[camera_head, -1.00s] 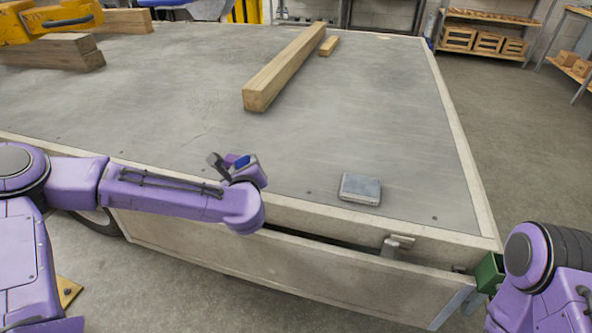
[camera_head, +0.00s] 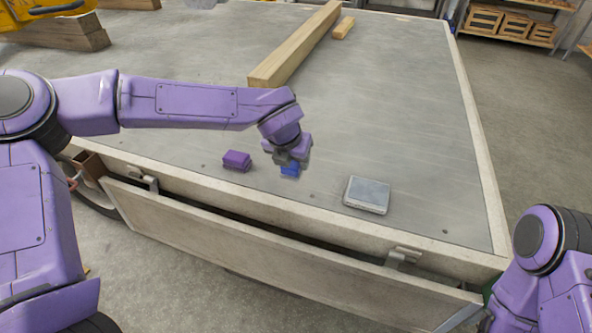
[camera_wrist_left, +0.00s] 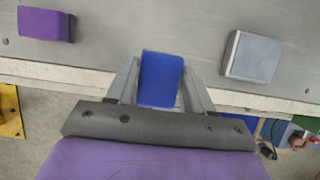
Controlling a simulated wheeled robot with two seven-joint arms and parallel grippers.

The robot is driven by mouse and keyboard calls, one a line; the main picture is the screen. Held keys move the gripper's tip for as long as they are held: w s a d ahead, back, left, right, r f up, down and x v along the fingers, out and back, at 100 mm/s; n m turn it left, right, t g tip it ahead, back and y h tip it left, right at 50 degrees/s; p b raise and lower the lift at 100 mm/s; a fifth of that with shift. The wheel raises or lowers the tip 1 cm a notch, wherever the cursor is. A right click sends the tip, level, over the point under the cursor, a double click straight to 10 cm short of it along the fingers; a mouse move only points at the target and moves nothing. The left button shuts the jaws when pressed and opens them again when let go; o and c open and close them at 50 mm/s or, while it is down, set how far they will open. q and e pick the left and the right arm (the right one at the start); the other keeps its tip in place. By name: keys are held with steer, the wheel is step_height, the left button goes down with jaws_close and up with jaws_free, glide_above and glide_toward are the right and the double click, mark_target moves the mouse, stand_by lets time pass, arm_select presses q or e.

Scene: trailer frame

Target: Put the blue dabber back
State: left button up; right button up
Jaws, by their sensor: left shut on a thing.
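The blue dabber (camera_head: 290,170) is held between the fingers of my left gripper (camera_head: 288,163), low over the trailer bed or on it; I cannot tell if it touches. In the left wrist view the blue dabber (camera_wrist_left: 160,80) sits between the two grey fingers of the gripper (camera_wrist_left: 161,84). A purple dabber (camera_head: 236,160) stands on the bed to its left and also shows in the wrist view (camera_wrist_left: 46,24). A flat grey metal case (camera_head: 367,194) lies to the right, also in the wrist view (camera_wrist_left: 252,56). My right gripper is out of view.
The grey trailer bed (camera_head: 400,120) is mostly clear around the dabbers. A long wooden beam (camera_head: 295,48) and a short wood piece (camera_head: 344,27) lie farther back. The side board (camera_head: 250,250) hangs along the near edge.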

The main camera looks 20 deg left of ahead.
mark_target(297, 163)
arm_select(q)
steer(key=x, duration=0.2)
steer(key=w+x, duration=0.1)
steer(key=x, duration=0.3)
steer(key=shift+w+a+r, duration=0.15)
steer(key=shift+w+r, duration=0.05)
steer(key=shift+w, duration=0.05)
step_height(297, 163, down, 4)
steer(key=shift+w+r, duration=0.2)
steer(key=shift+r, duration=0.05)
steer(key=shift+c, duration=0.3)
steer(key=o, duration=1)
steer(key=v, duration=1.2)
steer(key=shift+p, duration=0.35)
